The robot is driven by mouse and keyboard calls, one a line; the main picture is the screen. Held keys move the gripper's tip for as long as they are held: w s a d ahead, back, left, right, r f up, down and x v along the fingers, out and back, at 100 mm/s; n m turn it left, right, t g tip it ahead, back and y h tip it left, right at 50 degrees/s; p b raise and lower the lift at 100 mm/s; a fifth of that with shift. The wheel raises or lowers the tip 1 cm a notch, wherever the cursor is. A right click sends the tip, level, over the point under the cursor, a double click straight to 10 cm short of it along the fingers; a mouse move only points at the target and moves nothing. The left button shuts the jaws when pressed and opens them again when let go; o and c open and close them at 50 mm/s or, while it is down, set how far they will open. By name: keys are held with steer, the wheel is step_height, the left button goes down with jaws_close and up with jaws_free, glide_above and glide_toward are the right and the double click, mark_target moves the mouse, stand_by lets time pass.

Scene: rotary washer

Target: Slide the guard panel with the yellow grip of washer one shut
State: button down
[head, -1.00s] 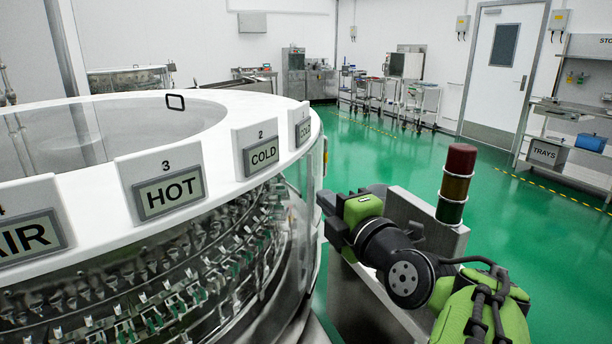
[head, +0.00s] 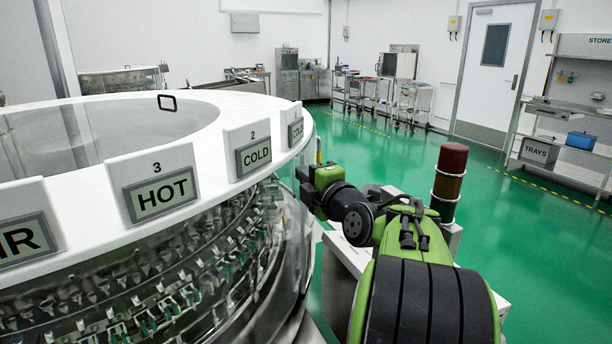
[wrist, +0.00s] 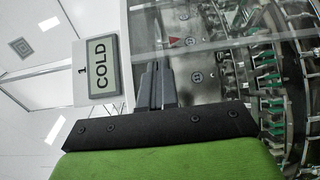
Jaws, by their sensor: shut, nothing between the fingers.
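The rotary washer (head: 95,180) fills the left of the head view, with a white rim and clear curved sides. A clear side panel (head: 297,205) shows at its right; I cannot tell whether it is the guard panel. A thin yellowish strip (head: 319,152) stands at the right edge of the washer, too small to identify surely as the yellow grip. In the wrist view, my gripper (wrist: 156,82) is shut and empty, close to the COLD sign numbered 1 (wrist: 102,68) and the clear side. No yellow grip shows there. The fingertips are hidden in the head view.
A beacon post (head: 449,180) stands close to the right of my arm. Steel trolleys (head: 375,95) and a shelf unit with a TRAYS bin (head: 538,151) are farther back. The green floor (head: 510,230) on the right is clear.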

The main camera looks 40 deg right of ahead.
steer(key=w+d, duration=0.1)
steer(key=d, duration=0.1)
steer(key=w+d+p, duration=0.1)
steer(key=d, duration=0.1)
steer(key=w+d+p, duration=0.1)
steer(key=w+d, duration=0.1)
steer(key=d, duration=0.1)
steer(key=shift+w+r, duration=0.1)
steer(key=shift+r, duration=0.1)
steer(key=shift+d+r+p, duration=0.25)
steer(key=shift+d+p, duration=0.1)
steer(key=shift+s, duration=0.2)
steer(key=shift+s+f, duration=0.25)
steer(key=shift+s, duration=0.15)
steer(key=b, duration=0.1)
glide_toward(310, 156)
steer(key=shift+s+d, duration=0.1)
steer(key=shift+s, duration=0.25)
